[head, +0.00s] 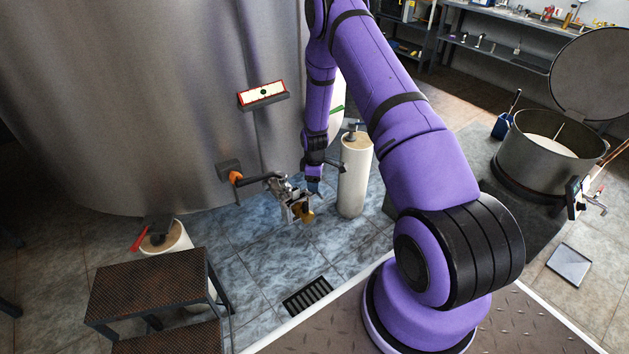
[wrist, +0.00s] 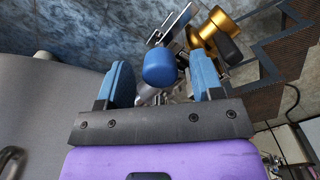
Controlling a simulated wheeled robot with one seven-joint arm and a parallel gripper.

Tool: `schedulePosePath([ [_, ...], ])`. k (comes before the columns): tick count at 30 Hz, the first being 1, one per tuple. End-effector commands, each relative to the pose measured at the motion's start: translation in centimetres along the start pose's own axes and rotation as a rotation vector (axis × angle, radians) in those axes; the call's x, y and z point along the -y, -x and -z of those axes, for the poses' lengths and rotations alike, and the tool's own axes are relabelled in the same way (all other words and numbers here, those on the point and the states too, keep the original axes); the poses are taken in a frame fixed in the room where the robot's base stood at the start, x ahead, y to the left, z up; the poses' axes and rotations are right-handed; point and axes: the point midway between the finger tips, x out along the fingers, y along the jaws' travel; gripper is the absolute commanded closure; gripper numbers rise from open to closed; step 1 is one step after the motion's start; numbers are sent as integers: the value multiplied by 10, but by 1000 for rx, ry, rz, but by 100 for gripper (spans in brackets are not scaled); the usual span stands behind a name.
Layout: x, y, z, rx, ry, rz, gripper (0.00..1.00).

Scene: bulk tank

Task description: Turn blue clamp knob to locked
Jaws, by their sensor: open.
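In the wrist view the blue clamp knob (wrist: 160,66) is a rounded blue cap. It shows between the two blue finger pads of my gripper (wrist: 163,72), with a visible gap on each side. The gripper is open; the view does not settle whether the knob lies within the depth of the pads. In the head view my gripper (head: 314,186) is beside the metal valve fitting (head: 283,189) on the tank outlet. I cannot make out the knob there. A gold part (head: 303,212) of the fitting also shows in the wrist view (wrist: 217,35).
The large steel tank (head: 130,90) stands behind the fitting, with an orange-collared outlet pipe (head: 236,178). A white cylindrical leg (head: 354,178) stands close to my gripper's right. Dark steps (head: 150,285) stand at lower left. A drain grate (head: 307,296) lies in the tiled floor.

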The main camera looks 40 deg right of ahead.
Motion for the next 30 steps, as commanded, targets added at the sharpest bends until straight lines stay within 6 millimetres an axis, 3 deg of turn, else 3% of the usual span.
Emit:
schedulePosePath([
  [2,0,0,0,0,0,0,39],
  [3,0,0,0,0,0,0,44],
  [9,0,0,0,0,0,0,89],
  [20,0,0,0,0,-46,0,88],
  [30,0,0,0,0,-279,0,88],
])
